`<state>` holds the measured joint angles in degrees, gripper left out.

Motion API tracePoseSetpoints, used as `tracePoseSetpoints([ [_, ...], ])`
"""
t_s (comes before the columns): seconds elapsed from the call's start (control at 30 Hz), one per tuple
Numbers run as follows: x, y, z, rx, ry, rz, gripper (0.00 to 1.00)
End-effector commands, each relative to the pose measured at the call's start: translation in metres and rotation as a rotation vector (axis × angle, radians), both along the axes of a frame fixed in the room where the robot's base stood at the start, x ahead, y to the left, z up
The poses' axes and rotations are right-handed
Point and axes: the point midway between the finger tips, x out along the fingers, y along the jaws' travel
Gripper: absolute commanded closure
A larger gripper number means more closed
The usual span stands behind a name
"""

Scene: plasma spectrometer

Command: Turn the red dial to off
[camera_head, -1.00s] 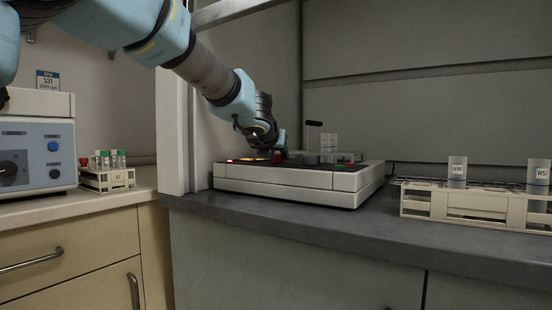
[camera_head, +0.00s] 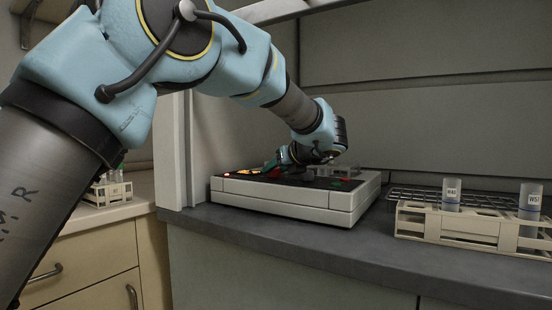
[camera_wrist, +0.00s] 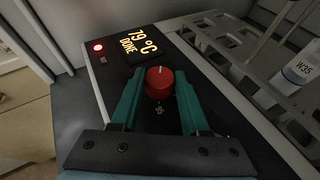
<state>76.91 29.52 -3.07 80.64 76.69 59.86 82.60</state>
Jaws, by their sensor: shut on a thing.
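The red dial (camera_wrist: 160,84) sits on the dark top panel of the white-sided device (camera_head: 285,202). In the wrist view, its white mark is near its upper edge. My gripper (camera_wrist: 157,98) has its two green fingers on either side of the dial, closed on it. In the head view my gripper (camera_head: 283,158) reaches down to the device's panel, and the dial is hard to make out there. A lit display (camera_wrist: 142,46) reads "79 °C DONE". A red light (camera_wrist: 98,47) glows beside it. A small printed "95" (camera_wrist: 159,110) shows below the dial.
A rack of labelled tubes (camera_head: 470,228) stands on the bench at right. A tube marked W35 (camera_wrist: 298,70) stands in the device's holder, close to the right finger. A smaller tube rack (camera_head: 107,192) is on the left counter. The bench front is clear.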

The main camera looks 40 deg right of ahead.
Motion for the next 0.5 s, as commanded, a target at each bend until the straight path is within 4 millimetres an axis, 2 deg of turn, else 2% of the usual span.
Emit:
tracePoseSetpoints([
  [0.5,0.001,0.0001,-0.001,0.001,0.0,0.076,1.0],
])
